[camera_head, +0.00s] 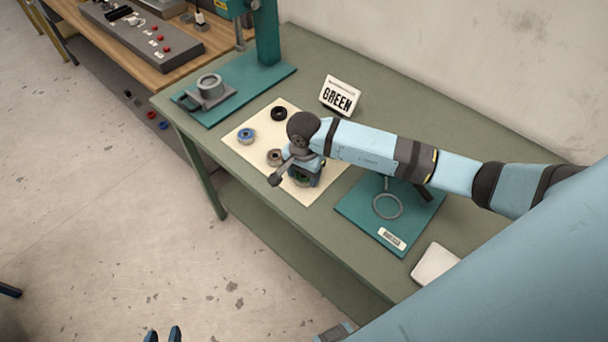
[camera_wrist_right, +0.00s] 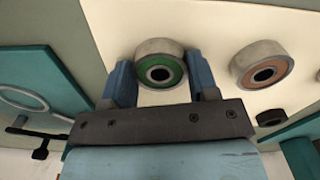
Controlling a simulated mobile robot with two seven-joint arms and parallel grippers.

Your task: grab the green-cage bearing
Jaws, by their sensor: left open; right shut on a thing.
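The green-cage bearing (camera_wrist_right: 148,52) is a pale metal ring with a green band around a dark bore. It sits over the cream mat (camera_wrist_right: 118,20), and I cannot tell whether it touches it. My right gripper (camera_wrist_right: 160,77) is shut on it, with one blue finger on each side. In the head view, my right gripper (camera_head: 306,180) covers most of that bearing. A card reading GREEN (camera_head: 340,95) stands behind the mat. My left gripper (camera_head: 162,335) is open and empty at the bottom edge of the head view, away from the table.
A blue-cage bearing (camera_head: 246,135), a black one (camera_head: 279,114) and a brown-orange one (camera_head: 275,156) lie on the mat. A green press (camera_head: 266,35) with a grey holder (camera_head: 209,85) stands at the left.

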